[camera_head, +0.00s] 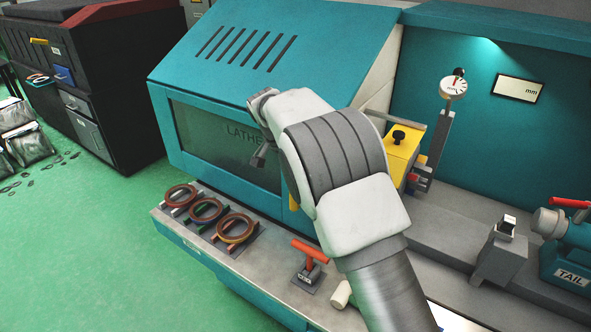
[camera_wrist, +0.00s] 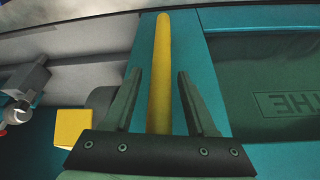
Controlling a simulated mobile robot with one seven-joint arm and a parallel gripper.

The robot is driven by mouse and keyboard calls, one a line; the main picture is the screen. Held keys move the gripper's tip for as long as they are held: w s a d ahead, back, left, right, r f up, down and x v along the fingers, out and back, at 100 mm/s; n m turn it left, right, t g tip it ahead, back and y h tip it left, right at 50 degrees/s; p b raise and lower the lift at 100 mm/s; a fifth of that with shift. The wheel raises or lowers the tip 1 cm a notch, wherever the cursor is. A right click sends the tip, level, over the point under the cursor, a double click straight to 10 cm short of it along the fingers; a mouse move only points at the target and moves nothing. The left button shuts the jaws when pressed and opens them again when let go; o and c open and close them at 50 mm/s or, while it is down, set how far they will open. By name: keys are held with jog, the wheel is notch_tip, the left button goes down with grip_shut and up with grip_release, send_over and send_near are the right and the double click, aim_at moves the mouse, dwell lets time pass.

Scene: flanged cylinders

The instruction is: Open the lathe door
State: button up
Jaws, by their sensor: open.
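The lathe door (camera_head: 190,165) is a teal panel with a dark window marked with LATHE lettering. It covers the left part of the machine. Its yellow bar handle (camera_wrist: 163,38) runs up the middle of the wrist view. In the head view only the handle's lower end (camera_head: 293,203) shows beside my arm, which hides the rest. My gripper (camera_wrist: 158,78) is open, with one dark finger on each side of the handle in the wrist view. A gap shows on both sides of the bar. In the head view my arm hides most of the gripper.
Brown rings (camera_head: 205,210) lie on the front ledge, near a red-handled tool (camera_head: 309,256) and a pale cylinder (camera_head: 341,294). A yellow block (camera_head: 400,152), a dial gauge (camera_head: 453,86) and the tailstock (camera_head: 568,248) are to the right. Green floor is open at left.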

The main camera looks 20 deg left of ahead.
jog(key=shift+r, duration=0.1)
jog(key=v, duration=1.7)
jog(key=shift+r, duration=0.1)
